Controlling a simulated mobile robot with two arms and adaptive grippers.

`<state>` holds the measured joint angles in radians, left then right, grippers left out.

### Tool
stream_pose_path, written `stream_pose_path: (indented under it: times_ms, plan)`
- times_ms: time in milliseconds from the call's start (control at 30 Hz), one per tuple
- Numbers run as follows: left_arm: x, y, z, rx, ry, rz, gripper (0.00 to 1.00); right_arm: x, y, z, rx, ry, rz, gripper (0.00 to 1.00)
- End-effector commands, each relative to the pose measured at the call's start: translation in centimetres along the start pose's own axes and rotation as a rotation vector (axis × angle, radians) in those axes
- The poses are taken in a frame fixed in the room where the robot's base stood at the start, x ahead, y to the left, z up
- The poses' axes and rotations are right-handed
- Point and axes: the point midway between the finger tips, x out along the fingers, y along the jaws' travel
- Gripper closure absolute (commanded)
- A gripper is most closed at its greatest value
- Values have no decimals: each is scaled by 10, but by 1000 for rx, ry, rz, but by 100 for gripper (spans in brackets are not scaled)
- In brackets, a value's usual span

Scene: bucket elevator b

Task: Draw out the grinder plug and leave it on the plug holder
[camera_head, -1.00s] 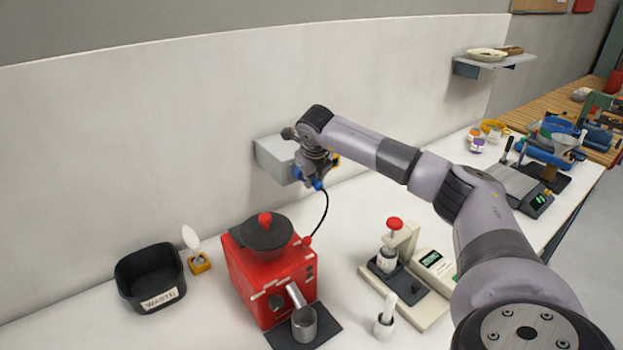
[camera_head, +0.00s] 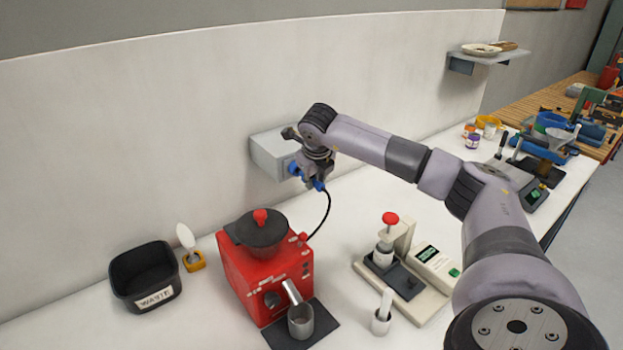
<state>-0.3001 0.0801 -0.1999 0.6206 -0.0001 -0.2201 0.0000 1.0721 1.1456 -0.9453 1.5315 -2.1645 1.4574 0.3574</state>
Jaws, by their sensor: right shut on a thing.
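The red grinder (camera_head: 262,275) stands on the table with a dark lid. Its black cord (camera_head: 325,215) rises from its right side to my right gripper (camera_head: 307,178). The gripper, with blue fingertips, is shut on the grinder plug, which the fingers hide. It is in front of the lower right of the grey wall box (camera_head: 270,152). I cannot tell whether the plug is still in a socket. I cannot make out the plug holder. My left gripper is not in view.
A black waste bin (camera_head: 146,278) and a yellow brush holder (camera_head: 194,261) stand left of the grinder. A metal cup (camera_head: 301,321) is at its front. A wall shelf (camera_head: 488,58) is at upper right.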

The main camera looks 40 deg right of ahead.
Motion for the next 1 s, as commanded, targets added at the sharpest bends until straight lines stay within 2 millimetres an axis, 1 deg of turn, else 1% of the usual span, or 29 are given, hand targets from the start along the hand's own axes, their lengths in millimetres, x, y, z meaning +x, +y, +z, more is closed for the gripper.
stream_pose_path:
  times_ms: [400, 867, 1000]
  plan:
    - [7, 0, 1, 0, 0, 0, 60, -6, -1, -16, 1, 0, 0, 100]
    - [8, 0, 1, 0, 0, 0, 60, -8, 0, -19, 0, 0, 0, 100]
    - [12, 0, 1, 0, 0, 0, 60, -9, -1, -26, 1, 0, -1, 100]
